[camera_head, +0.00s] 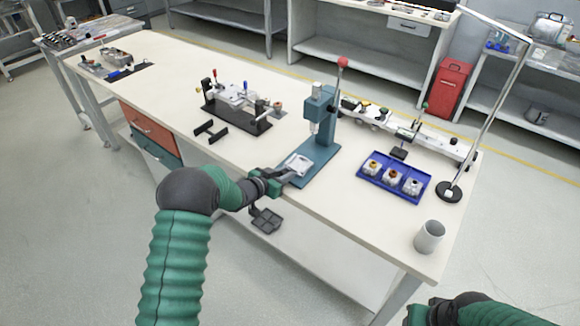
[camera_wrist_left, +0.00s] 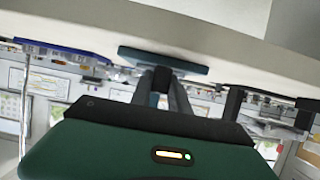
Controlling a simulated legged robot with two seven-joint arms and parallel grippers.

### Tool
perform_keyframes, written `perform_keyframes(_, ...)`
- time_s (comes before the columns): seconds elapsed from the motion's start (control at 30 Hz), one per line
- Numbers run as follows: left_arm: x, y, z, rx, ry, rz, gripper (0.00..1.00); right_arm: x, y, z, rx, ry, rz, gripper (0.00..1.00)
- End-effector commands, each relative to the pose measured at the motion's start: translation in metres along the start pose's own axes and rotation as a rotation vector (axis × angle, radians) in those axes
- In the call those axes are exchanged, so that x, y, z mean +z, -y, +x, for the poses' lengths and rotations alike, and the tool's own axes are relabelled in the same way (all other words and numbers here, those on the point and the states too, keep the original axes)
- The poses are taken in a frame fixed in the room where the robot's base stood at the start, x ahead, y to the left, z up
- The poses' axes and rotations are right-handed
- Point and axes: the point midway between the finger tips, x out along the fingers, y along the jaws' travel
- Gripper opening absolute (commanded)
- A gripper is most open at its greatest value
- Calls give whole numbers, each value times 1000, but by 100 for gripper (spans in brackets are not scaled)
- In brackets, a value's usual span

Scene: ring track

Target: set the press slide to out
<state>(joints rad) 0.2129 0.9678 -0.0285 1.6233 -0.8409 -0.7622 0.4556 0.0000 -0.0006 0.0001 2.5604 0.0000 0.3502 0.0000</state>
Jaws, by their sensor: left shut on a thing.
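The teal press (camera_head: 319,110) stands on the bench with a red-knobbed lever. Its pale press slide (camera_head: 298,164) lies on the front part of the teal base, in front of the column. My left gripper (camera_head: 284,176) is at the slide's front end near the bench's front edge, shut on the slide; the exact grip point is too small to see. In the left wrist view, the fingers (camera_wrist_left: 164,88) meet just below the teal base (camera_wrist_left: 165,60), and the slide is hidden. My right gripper (camera_head: 418,314) is partly in view at the bottom right, away from the press.
The bench's front strip near the cup is clear.

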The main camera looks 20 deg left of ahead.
Motion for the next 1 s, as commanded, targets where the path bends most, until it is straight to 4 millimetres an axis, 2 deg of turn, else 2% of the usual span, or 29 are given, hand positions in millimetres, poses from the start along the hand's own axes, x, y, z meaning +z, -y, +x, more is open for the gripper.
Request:
perform_keyframes(0.37,2,3,-5,-6,-1,-2,0,0,0,-1,0,0,0,36)
perform_keyframes(0.4,2,3,-5,-5,-1,-2,26,0,0,-1,0,0,0,36)
perform_keyframes(0.53,1,2,-4,-4,-3,-1,43,0,0,-1,0,0,0,36)
perform_keyframes(0.87,-1,2,-6,-4,-5,-1,44,0,0,-2,0,0,0,36)
perform_keyframes(1.0,-2,3,-25,-5,-5,-2,44,-1,0,-4,0,0,0,36)
